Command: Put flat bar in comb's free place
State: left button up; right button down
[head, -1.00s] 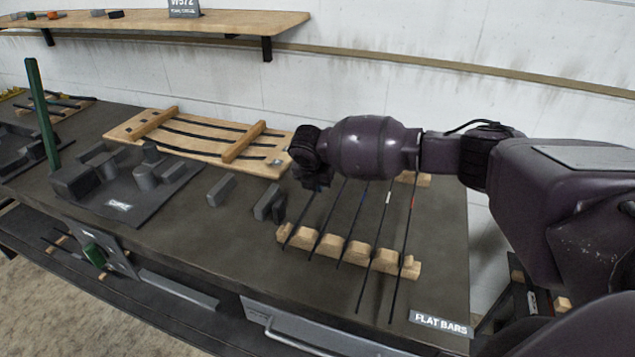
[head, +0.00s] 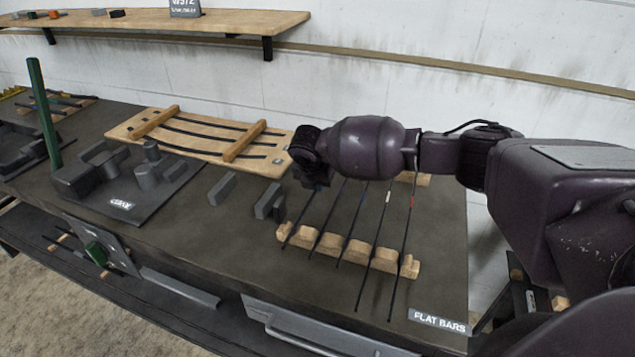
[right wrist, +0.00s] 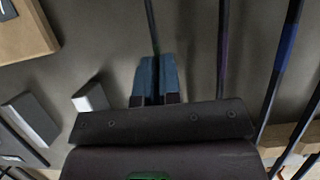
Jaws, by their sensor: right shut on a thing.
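My right gripper (right wrist: 157,82) has its two blue fingers shut on a thin dark flat bar (right wrist: 152,28) in the right wrist view. In the head view the right hand (head: 315,182) is over the far left part of the flat-bar rack, and the leftmost bar (head: 300,222) runs from under it to the rack's notched front wooden rest (head: 328,242). I cannot tell whether that bar is lifted. The comb seems to be the wooden board (head: 120,132) with two raised crosspieces, holding several dark bars. My left gripper is not in view.
Several other bars lie right of the held one, some with coloured marks. A "FLAT BARS" label (head: 438,321) is at the front right. Small grey blocks (head: 221,189) and a dark fixture (head: 120,205) with a green post (head: 43,115) stand left. A shelf (head: 150,22) hangs above.

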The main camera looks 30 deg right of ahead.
jog(key=shift+f, duration=0.15)
dwell(0.3)
jog(key=c, duration=1.4)
grip_release()
jog(key=shift+o, duration=0.9)
jog(key=p+v, duration=0.1)
jog(key=v, duration=0.9)
jog(key=shift+r+p, duration=0.3)
jog(key=shift+r, duration=0.1)
jog(key=shift+s+a+f, duration=0.1)
